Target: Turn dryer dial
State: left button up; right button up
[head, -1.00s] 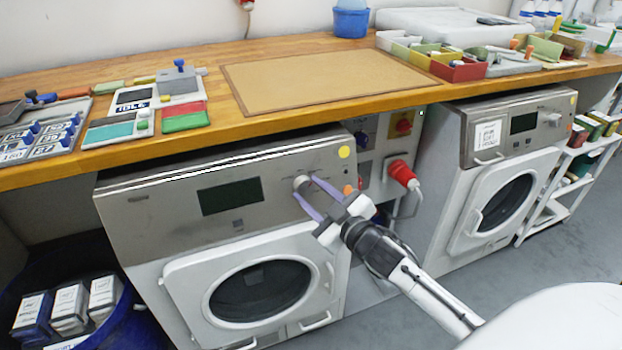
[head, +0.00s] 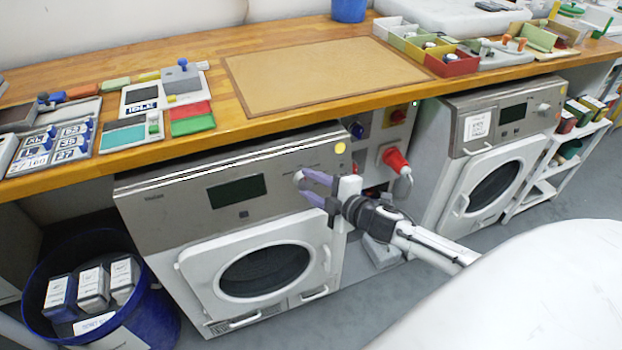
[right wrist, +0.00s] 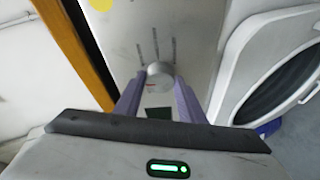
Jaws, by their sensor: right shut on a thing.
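A front-loading machine with a grey panel and round door (head: 265,268) stands under the counter at the centre; I take it as the dryer. Its round silver dial (head: 298,176) is at the right end of the panel, past a dark display (head: 237,192). My right gripper (head: 304,184) comes in from the right with its purple fingers shut on the dial. In the right wrist view the dial (right wrist: 160,70) sits between the two fingertips, with printed marks fanning out above it. The fingers hide the dial's sides. My left gripper is not in view.
A wooden counter (head: 215,95) runs above the machines, its front edge close over the panel. A second machine (head: 490,170) stands to the right. A red plug (head: 395,158) sits between them. A blue bin (head: 90,300) with packs stands at the left.

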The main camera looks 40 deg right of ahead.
jog(key=shift+n, duration=0.3)
jog(key=o, duration=1)
jog(key=shift+a, duration=0.1)
jog(key=shift+o, duration=0.2)
jog(key=v, duration=1)
jog(key=shift+p, duration=0.45)
jog(key=shift+s+r, duration=0.1)
jog(key=shift+s, duration=0.05)
